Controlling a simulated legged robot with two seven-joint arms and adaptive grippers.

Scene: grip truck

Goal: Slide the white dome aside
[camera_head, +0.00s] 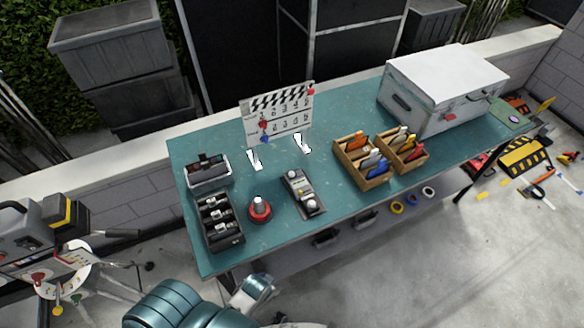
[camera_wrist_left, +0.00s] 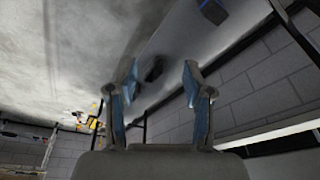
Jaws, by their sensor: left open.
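A red round base with a pale domed top (camera_head: 260,204) stands upright near the front edge of the teal table (camera_head: 330,222). To its right lies a grey box device (camera_head: 303,192) with a round white knob near each end. I cannot tell which of these pale rounded parts is the white dome. My left gripper (camera_wrist_left: 160,76) is open in the left wrist view, with nothing between its fingers. It is away from the tabletop objects. In the head view, teal parts of my body show at the bottom, but no fingers can be made out there. My right gripper is not seen.
A black tray (camera_head: 219,222) and a grey bin (camera_head: 208,171) stand left of the red base. A clapperboard (camera_head: 278,112) stands behind. Wooden boxes (camera_head: 365,170) and a large white case (camera_head: 443,88) are to the right. Bare tabletop lies around the red base.

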